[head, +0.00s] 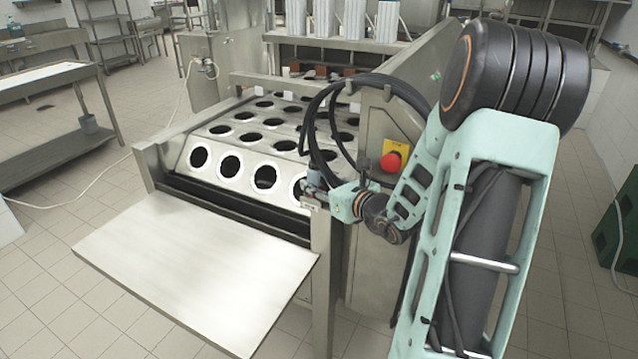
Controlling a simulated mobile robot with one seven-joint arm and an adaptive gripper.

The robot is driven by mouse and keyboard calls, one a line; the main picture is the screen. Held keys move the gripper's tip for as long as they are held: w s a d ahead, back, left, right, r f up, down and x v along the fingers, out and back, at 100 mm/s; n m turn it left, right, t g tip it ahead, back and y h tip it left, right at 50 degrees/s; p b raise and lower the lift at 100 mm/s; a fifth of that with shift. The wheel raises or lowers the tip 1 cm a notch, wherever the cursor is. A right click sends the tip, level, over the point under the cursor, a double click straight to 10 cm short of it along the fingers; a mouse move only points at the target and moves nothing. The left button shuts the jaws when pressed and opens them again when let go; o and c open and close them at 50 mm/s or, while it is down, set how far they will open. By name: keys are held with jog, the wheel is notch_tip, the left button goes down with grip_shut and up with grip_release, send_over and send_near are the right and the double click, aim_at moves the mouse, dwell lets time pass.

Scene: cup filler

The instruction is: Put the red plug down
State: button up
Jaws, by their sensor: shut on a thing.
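My gripper (312,188) is at the right end of the front row of holes on the cup filler (215,187), close to the machine's right front corner. It is small in the head view and partly covered by my wrist and dark cables. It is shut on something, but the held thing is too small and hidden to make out. I cannot see a red plug clearly anywhere. I cannot tell whether the held thing touches the machine.
A steel shelf (195,262) juts out at the machine's front, bare. A red button (391,162) on a yellow plate sits on the machine's right side, close to my arm. Rows of round holes cover the machine's top. A steel table (60,75) stands at left.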

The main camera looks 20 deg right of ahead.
jog(key=o, duration=1.4)
jog(key=shift+r+p, duration=0.6)
jog(key=shift+p, duration=0.1)
jog(key=v, duration=1.2)
jog(key=shift+f, duration=0.3)
